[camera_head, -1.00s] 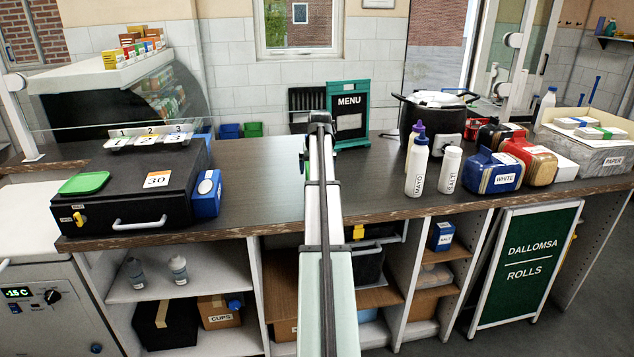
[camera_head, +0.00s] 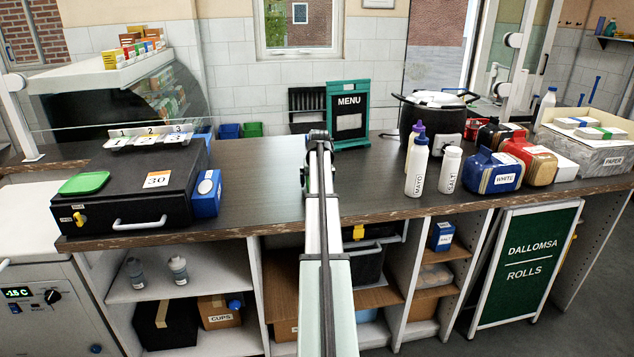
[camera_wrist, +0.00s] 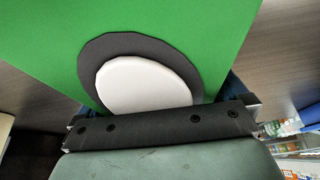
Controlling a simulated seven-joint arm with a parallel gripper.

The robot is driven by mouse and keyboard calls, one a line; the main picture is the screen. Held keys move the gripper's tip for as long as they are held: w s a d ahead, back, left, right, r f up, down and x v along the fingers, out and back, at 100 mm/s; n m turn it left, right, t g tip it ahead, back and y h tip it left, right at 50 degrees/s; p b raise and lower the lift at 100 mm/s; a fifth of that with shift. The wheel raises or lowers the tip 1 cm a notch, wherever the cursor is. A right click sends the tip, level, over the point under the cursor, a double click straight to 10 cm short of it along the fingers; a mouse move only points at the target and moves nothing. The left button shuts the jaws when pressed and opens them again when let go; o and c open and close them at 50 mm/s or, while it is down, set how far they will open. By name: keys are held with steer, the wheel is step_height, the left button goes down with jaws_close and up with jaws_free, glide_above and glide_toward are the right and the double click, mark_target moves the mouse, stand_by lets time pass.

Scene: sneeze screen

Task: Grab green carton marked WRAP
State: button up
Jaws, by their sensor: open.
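A bright green flat-faced thing (camera_wrist: 160,25) fills most of the upper wrist view, very close to my gripper (camera_wrist: 155,115). It bears a dark round patch with a white disc on it. It looks like the green carton, but no WRAP lettering shows. My gripper is open, with its dark bar across the picture just in front of the green face and finger parts at either side. The fingertips are hidden, so I cannot tell whether they touch it. In the head view my own arm covers the gripper and the carton.
The dark counter (camera_head: 260,180) is clear around my arm. A black case (camera_head: 130,190) stands left, and the MENU board (camera_head: 349,115) behind. The MAYO bottle (camera_head: 417,170), SALT bottle (camera_head: 449,170) and WHITE container (camera_head: 494,172) stand right.

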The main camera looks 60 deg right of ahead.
steer(key=c, duration=1.2)
steer(key=shift+r, duration=0.1)
step_height(320, 180, up, 18)
stand_by(0.4)
